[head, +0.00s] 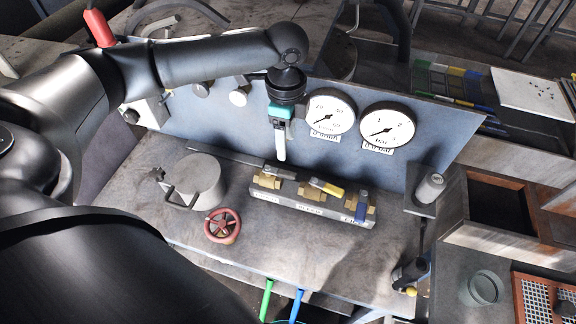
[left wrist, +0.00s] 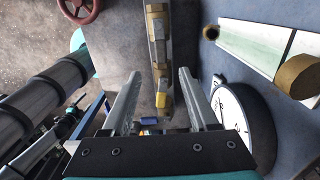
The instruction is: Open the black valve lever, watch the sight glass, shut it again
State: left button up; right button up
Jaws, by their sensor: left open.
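A valve block (head: 310,205) carries three brass valves on the bench. The leftmost has a small dark lever (head: 271,171); its exact angle is hard to tell. My left gripper (head: 281,157) points down above the block, before the panel, apart from the valves. In the left wrist view, its fingers (left wrist: 159,73) are open and empty, with the block (left wrist: 158,50) seen between them. The sight glass, a pale green tube (left wrist: 262,45) with a brass end, shows right of the fingers there. In the head view, I cannot make it out; my arm probably covers it. My right gripper is not seen.
Two round gauges (head: 388,125) (head: 329,112) are on the panel. The block also bears a yellow lever (head: 327,187) and a blue lever (head: 361,212). A red handwheel (head: 222,226) and a grey lidded pot (head: 198,180) stand left; the front bench is mostly clear.

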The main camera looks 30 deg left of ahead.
aim_at(287, 173)
pick_arm(q)
notch_tip(287, 173, down, 10)
jog(key=shift+r+b, duration=0.1)
jog(key=shift+b, duration=0.5)
jog(key=shift+f, duration=0.45)
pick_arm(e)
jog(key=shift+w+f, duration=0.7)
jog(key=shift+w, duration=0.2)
pick_arm(q)
grip_shut()
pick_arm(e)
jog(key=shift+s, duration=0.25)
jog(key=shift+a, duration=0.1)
